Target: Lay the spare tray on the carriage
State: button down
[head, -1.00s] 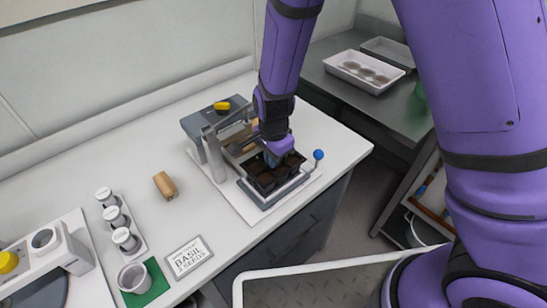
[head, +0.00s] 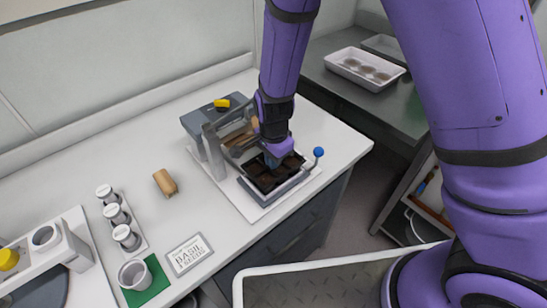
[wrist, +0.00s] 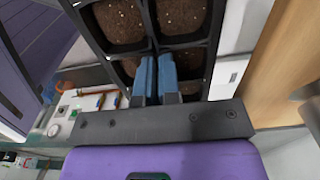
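The spare tray (head: 266,183) is black, with several square cells of brown soil. In the head view it lies level, or nearly so, within the grey frame of the carriage (head: 290,188). I cannot tell whether it bears fully on it. My gripper (head: 275,160) points down into the middle of the tray. In the wrist view its two blue fingers (wrist: 155,75) are close together on either side of a divider between cells (wrist: 152,45). The fingertips and part of the tray are hidden by the gripper in the head view.
The press (head: 215,140) stands behind the carriage, and a lever with a blue knob (head: 319,152) sticks up at its right. A wooden block (head: 165,183), several vials (head: 114,214) and a basil seeds card (head: 188,254) lie to the left. A white tray (head: 365,69) sits on the far bench.

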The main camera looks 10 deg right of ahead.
jog(key=shift+f, duration=0.15)
jog(key=c, duration=1.2)
grip_release()
jog(key=shift+c, duration=0.2)
jog(key=shift+r, duration=4.25)
